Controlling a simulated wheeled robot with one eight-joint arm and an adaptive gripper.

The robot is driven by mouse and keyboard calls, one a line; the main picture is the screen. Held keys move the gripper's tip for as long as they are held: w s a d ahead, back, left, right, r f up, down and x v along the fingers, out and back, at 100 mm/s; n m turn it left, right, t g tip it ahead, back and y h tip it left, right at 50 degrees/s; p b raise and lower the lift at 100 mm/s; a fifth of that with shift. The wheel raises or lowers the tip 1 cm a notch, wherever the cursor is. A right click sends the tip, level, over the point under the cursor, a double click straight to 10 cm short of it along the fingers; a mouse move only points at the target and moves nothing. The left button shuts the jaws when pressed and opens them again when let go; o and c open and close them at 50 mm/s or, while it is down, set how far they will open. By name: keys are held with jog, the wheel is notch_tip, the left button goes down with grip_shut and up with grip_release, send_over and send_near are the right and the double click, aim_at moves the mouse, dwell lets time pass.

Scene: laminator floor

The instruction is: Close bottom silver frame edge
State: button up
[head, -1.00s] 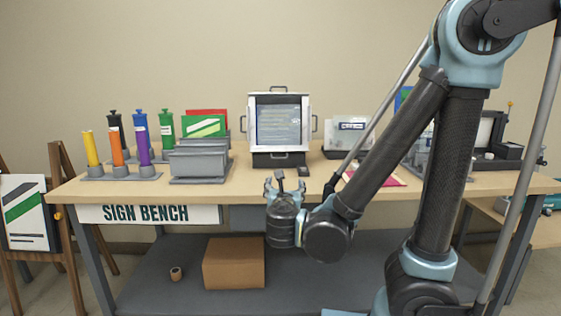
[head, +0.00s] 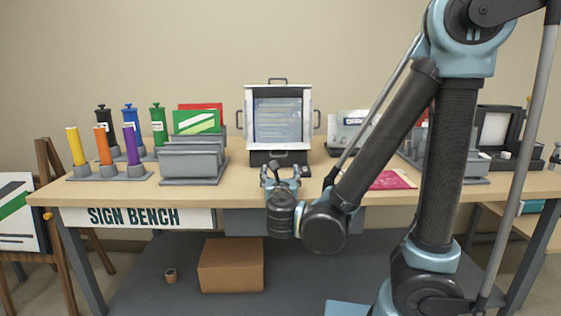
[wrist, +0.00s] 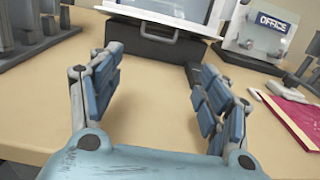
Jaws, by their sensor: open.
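A silver-white frame (head: 250,133) stands upright on the bench, holding a sheet with faint lines (head: 278,121). It has dark handles at the top and both sides. Its bottom edge piece (wrist: 162,17) shows pale in the wrist view, tilted outward above a dark base (wrist: 152,45) that has a handle. My gripper (head: 282,175) is open and empty at the bench's front edge, in front of the frame. In the wrist view, its fingers (wrist: 155,85) are spread apart over bare wood, pointing toward the base. They touch nothing.
A grey slotted rack (head: 190,163) and several coloured tubes (head: 103,147) stand on the left. An OFFICE sign stand (wrist: 262,32) and a crimson sheet (head: 391,180) are on the right. The bench top (head: 235,185) before the frame is mostly clear.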

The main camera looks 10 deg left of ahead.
jog(key=x, duration=1.4)
jog(key=c, duration=0.8)
